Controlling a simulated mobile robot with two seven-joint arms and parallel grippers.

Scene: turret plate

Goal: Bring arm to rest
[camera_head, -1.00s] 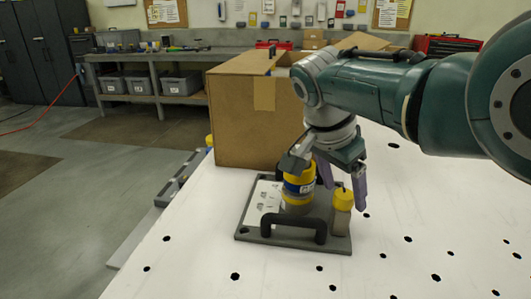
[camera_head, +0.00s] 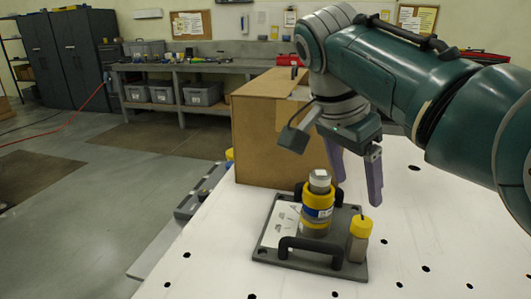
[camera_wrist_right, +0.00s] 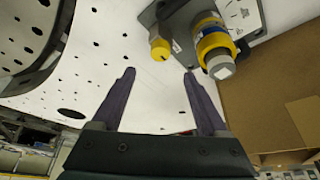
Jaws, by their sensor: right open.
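My right gripper (camera_head: 357,172) is open and empty. It hangs above the white table, behind and to the right of the turret plate in the head view. Its two fingers also show apart in the right wrist view (camera_wrist_right: 160,85). The grey turret plate (camera_head: 268,238) lies on the table. A yellow and grey turret with a blue band (camera_head: 318,205) stands upright on it, next to a smaller yellow-capped piece (camera_head: 359,240). The gripper touches neither piece. My left gripper is not in view.
A cardboard box (camera_head: 265,130) stands behind the plate, close to my right arm. The white perforated table (camera_head: 430,240) is clear to the right of the plate. A workbench (camera_head: 200,68) with grey bins stands along the back wall.

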